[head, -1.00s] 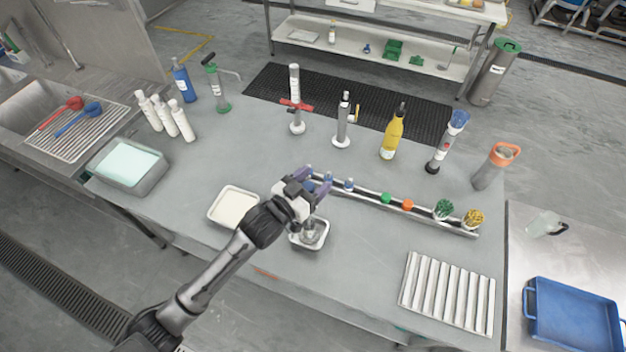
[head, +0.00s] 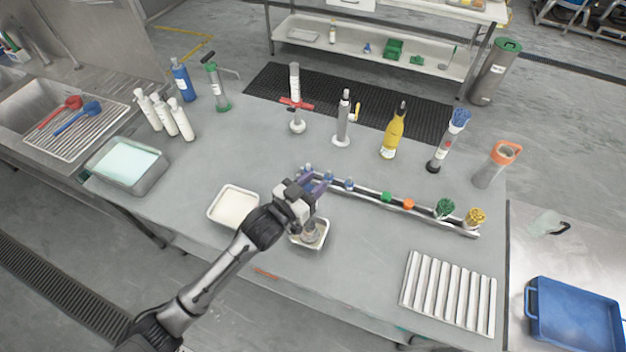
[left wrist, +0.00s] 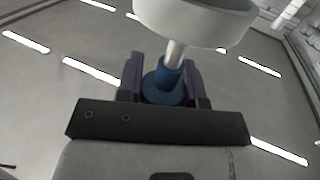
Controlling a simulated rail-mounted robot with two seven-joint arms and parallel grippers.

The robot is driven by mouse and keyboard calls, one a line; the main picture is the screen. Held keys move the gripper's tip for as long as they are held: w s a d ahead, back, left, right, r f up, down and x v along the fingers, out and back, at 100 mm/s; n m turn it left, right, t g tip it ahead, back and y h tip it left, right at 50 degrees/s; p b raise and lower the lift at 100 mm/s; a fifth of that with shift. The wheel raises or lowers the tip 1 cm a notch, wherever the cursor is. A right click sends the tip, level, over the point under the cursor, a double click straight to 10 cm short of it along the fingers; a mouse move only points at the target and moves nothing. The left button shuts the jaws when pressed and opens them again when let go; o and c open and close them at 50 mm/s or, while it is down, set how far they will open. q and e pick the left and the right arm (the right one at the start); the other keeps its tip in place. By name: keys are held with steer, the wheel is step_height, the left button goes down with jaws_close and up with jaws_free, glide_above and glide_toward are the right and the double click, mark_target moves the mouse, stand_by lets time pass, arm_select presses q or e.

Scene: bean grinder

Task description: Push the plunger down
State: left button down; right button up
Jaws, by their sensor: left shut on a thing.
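My left gripper (head: 318,188) comes in from the left at the middle of the table, above a small white tray (head: 323,244). In the left wrist view, its purple fingers (left wrist: 161,82) are shut on a blue collar-like piece (left wrist: 163,84), which I take for part of the plunger. A pale rod (left wrist: 175,54) runs from this piece to a wide white round part (left wrist: 195,20) at the top of that view. In the head view, a greyish cylinder (head: 310,236) stands in the small tray below the gripper, partly covered by it. My right gripper is not in view.
A larger white tray (head: 233,206) lies left of the gripper. A rail (head: 370,195) with several small coloured items runs behind it to the right. A ribbed white rack (head: 448,290) lies at the front right. Bottles stand along the back, including a yellow one (head: 393,134).

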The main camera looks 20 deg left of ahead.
arm_select(q)
step_height(320, 180, down, 3)
steer(key=shift+b, duration=0.3)
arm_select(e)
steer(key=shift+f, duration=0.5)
arm_select(q)
steer(key=c, duration=1.2)
jaws_free()
steer(key=o, duration=0.4)
steer(key=shift+s, duration=0.1)
steer(key=shift+o, duration=0.3)
steer(key=shift+r, duration=0.15)
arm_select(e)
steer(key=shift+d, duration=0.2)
arm_select(q)
steer(key=v, duration=1.3)
steer(key=shift+s+a, duration=0.2)
steer(key=shift+s, duration=0.15)
